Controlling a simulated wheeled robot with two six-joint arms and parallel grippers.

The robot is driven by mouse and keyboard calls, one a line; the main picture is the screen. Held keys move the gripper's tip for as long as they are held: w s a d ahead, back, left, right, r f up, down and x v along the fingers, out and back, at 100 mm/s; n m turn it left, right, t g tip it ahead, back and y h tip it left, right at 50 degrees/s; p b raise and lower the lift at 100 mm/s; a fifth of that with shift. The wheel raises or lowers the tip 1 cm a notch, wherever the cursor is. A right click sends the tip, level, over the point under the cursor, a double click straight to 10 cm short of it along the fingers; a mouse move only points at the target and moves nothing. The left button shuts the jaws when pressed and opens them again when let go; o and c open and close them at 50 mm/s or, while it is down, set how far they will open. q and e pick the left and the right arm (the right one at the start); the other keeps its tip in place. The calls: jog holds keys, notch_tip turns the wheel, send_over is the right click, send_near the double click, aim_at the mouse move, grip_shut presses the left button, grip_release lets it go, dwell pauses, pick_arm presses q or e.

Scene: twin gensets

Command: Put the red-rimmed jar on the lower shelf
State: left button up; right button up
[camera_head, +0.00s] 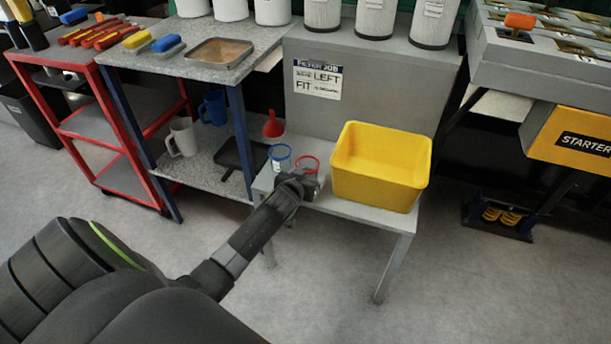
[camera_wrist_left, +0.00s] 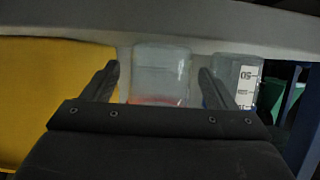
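The red-rimmed jar (camera_head: 308,164) is clear and stands on the small grey table (camera_head: 378,212), just left of the yellow bin. My left gripper (camera_head: 302,183) is at its near side and covers its lower part. In the left wrist view the fingers of my left gripper (camera_wrist_left: 158,78) are open, one to each side of the jar (camera_wrist_left: 162,72); I cannot tell whether they touch it. A blue-rimmed jar (camera_head: 280,155) stands close on its left. The lower shelf (camera_head: 197,166) of the blue-legged bench is to the left. My right gripper is not in view.
The yellow bin (camera_head: 381,160) stands close to the right of the jar. The lower shelf holds a white jug (camera_head: 183,137), a blue jug (camera_head: 214,107), a dark pan (camera_head: 240,157) and a red funnel (camera_head: 273,126). Its front left part looks clear.

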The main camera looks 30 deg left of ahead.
pick_arm(q)
jog(key=shift+r, duration=0.1)
jog(key=shift+r, duration=0.2)
jog(key=shift+s+d+p, duration=0.1)
jog(key=shift+s+p, duration=0.2)
jog(key=shift+s, duration=0.05)
jog(key=p+v, duration=0.3)
jog(key=v, duration=0.8)
jog(key=s+d+f+g+h, duration=0.1)
jog(key=s+f+g, duration=0.3)
jog(key=s, duration=0.6)
jog(key=s+d+f+g+h, duration=0.1)
jog(key=s+d+f+g, duration=0.2)
jog(key=s+f, duration=0.3)
jog(key=s+d+f+m+g+h, duration=0.1)
jog(key=s+d+f+g, duration=0.3)
jog(key=s, duration=1.1)
jog(key=shift+d+f+g, duration=0.25)
jog(key=shift+f+g, duration=0.05)
jog(key=shift+f, duration=0.25)
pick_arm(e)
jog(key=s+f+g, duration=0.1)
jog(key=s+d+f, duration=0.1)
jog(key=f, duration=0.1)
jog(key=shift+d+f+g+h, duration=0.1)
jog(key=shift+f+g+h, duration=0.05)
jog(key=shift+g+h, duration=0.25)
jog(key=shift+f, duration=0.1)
